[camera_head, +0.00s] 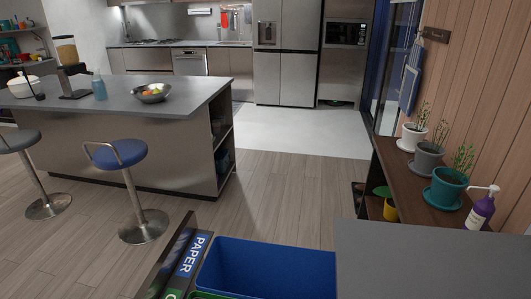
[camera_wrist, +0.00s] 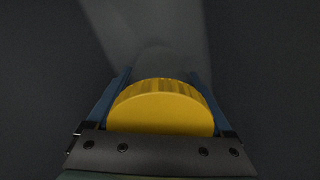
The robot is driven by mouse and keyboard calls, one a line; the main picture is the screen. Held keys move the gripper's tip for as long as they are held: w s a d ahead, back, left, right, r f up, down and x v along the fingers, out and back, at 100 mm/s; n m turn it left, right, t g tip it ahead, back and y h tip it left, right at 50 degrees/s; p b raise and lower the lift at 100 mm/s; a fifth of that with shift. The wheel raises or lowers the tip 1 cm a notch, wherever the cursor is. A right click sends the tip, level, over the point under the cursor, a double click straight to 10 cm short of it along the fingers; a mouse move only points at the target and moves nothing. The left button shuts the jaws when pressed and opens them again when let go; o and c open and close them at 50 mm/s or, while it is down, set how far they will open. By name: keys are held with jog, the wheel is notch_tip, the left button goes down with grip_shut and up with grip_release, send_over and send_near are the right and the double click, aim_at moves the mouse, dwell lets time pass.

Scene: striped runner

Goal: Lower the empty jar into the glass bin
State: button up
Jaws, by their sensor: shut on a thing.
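My gripper (camera_wrist: 160,76) is shut on a jar with a ribbed yellow lid (camera_wrist: 160,112). The lid lies between the two blue fingers, and faint, see-through shapes extend beyond it, perhaps the jar's body. Whether the jar is empty cannot be told. In the head view, neither my gripper nor the jar shows. A green rim (camera_head: 206,295) shows at the bottom edge beside a green label (camera_head: 174,294) whose word is cut off, so I cannot confirm that this is the glass bin.
A blue bin (camera_head: 270,262) stands by a label reading PAPER (camera_head: 194,254). A grey counter (camera_head: 430,262) borders it on the right. A shelf with potted plants (camera_head: 445,187) and a purple pump bottle (camera_head: 481,210) is at right. An island (camera_head: 110,145) with stools stands at left.

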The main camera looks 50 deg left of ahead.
jog(key=shift+f+b, duration=1.4)
jog(key=shift+f, duration=0.3)
dwell(0.5)
jog(key=o, duration=1.3)
jog(key=shift+r, duration=0.15)
notch_tip(320, 180, up, 13)
jog(key=p, duration=0.3)
